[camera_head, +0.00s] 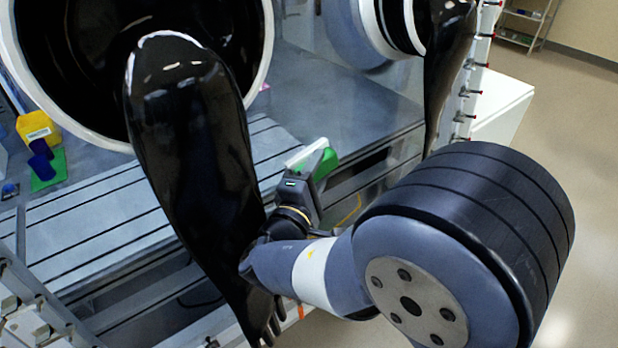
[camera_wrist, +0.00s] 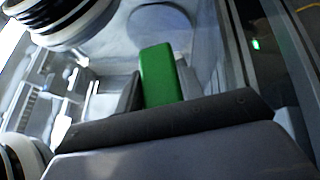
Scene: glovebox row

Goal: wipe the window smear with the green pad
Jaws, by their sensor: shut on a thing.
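My gripper (camera_head: 311,166) is shut on the green pad (camera_head: 327,164), in the middle of the head view, just right of a hanging black glove. The wrist view shows the pad (camera_wrist: 161,76) standing up between the two dark fingers (camera_wrist: 160,92). The clear window pane (camera_head: 345,115) of the glovebox lies behind the gripper and pad in the head view. I cannot tell whether the pad touches it. I cannot make out the smear for sure in either view.
A long black glove (camera_head: 190,150) hangs from a white-rimmed port close left of my gripper, and another glove (camera_head: 447,60) hangs at upper right. A yellow block (camera_head: 38,128), a dark blue piece (camera_head: 41,150) and a green mat (camera_head: 49,172) are at far left. Open floor (camera_head: 575,130) lies right.

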